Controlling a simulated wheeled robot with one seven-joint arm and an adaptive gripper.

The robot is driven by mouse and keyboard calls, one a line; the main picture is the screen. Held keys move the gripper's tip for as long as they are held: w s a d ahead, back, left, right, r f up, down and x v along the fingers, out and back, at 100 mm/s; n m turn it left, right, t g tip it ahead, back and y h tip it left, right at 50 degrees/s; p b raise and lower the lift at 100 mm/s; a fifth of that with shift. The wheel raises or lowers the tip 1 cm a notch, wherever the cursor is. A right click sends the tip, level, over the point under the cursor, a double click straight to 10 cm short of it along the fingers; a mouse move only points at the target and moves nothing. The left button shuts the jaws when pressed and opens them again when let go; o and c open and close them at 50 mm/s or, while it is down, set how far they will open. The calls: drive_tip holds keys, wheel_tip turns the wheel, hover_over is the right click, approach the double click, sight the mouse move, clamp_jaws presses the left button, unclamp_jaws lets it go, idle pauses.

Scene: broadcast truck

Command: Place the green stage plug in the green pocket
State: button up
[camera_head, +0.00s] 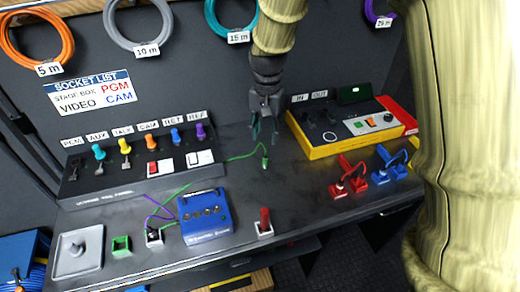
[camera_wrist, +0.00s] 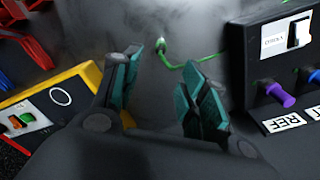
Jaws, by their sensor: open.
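The green stage plug (camera_head: 265,162) rests on the dark worktop, with a thin green cable curving from it towards the label panel. In the wrist view the plug (camera_wrist: 161,45) lies beyond the fingers, near the gap between them. My gripper (camera_head: 263,131) hangs fingers down above the worktop, slightly behind the plug in the head view. Its teal-padded fingers (camera_wrist: 165,80) are apart with nothing between them. The green pocket (camera_head: 121,245) is a small open square holder near the worktop's front left edge, apart from the plug.
A red plug (camera_head: 265,222) stands near the front edge. A yellow-edged console (camera_head: 345,125) is at right.

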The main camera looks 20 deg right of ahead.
sight(265, 154)
drive_tip(key=shift+s+f, duration=0.2)
drive_tip(key=shift+f, duration=0.15)
wheel_tip(265, 154, down, 5)
drive_tip(key=shift+d+r, duration=0.15)
drive_tip(key=shift+r, duration=0.05)
drive_tip(key=shift+s+f+p, duration=0.25)
drive_tip(key=shift+s+p, duration=0.1)
drive_tip(key=shift+p, duration=0.15)
drive_tip(key=f, duration=0.2)
drive_tip(key=w+f, duration=0.1)
drive_tip(key=shift+a+f+p, duration=0.15)
drive_tip(key=shift+a+p, duration=0.15)
drive_tip(key=shift+s+f, duration=0.25)
drive_tip(key=shift+f, duration=0.1)
drive_tip(key=shift+w+f, duration=0.1)
clamp_jaws()
